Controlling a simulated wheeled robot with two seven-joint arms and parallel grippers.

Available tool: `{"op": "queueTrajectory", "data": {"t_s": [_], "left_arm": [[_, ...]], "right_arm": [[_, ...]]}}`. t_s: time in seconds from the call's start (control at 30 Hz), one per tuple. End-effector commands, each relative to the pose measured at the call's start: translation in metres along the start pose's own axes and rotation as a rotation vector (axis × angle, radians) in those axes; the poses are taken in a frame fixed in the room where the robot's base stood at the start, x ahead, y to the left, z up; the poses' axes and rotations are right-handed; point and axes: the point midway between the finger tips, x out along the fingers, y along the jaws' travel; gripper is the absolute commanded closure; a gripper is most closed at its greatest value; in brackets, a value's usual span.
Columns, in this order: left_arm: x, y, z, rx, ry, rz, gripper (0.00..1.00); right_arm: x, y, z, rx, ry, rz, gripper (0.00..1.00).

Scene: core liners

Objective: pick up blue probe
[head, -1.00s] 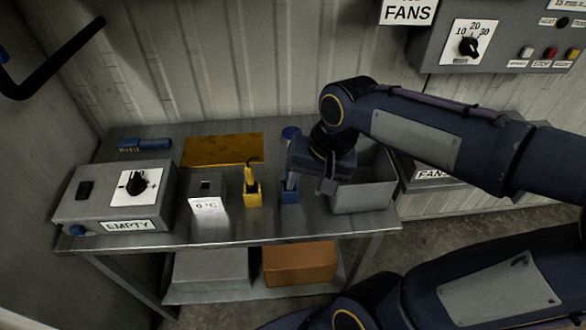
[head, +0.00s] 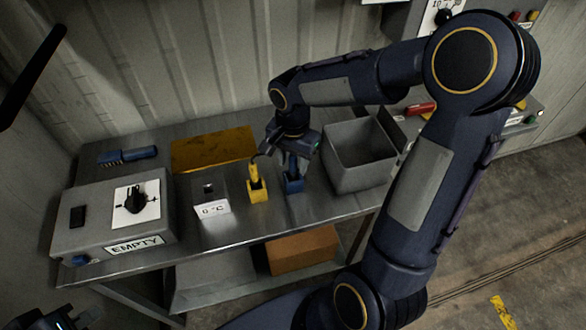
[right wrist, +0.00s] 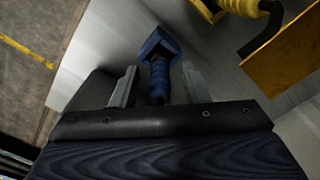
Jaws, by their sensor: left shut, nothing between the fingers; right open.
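The blue probe (head: 291,165) stands upright in a small blue holder (head: 294,184) on the metal table. My right gripper (head: 290,157) is open and points down over the probe. In the right wrist view the probe's ribbed handle (right wrist: 159,80) lies between the two spread fingers of my right gripper (right wrist: 160,68), with gaps on both sides. The blue holder (right wrist: 158,42) is just beyond it. My left gripper (head: 68,319) is partly cut off at the bottom left corner, shut and empty, away from the table.
A yellow probe in a yellow holder (head: 258,192) stands close left of the blue one. A grey open bin (head: 345,180) is on the right. A control box (head: 100,225), blue brush-like tool (head: 127,156) and yellow plate (head: 205,149) are also on the table (head: 229,228).

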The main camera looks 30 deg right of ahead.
Motion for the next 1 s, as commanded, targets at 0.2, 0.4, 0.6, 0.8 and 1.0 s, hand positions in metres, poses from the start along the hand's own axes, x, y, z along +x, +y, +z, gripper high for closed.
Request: {"op": "queueTrajectory", "data": {"t_s": [0.2,0.4,0.6,0.8,1.0], "left_arm": [[-0.0001,0.0001,-0.0001,0.0,0.0,0.0,1.0],[0.0,0.0,-0.0001,0.0,0.0,0.0,1.0],[0.0,0.0,-0.0001,0.0,0.0,0.0,1.0],[-0.0001,0.0001,-0.0001,0.0,0.0,0.0,1.0],[0.0,0.0,-0.0001,0.0,0.0,0.0,1.0]], "right_arm": [[0.0077,0.0,0.0001,0.001,0.0,-0.002,0.59],[0.0075,0.0,0.0002,0.0,0.0,-0.001,0.72],[0.0073,0.0,0.0001,0.0,0.0,-0.002,0.98],[0.0071,-0.0001,0.0001,0.0,0.0,-0.002,1.0],[-0.0014,-0.0006,-0.0003,-0.001,0.002,-0.003,1.0]]}}
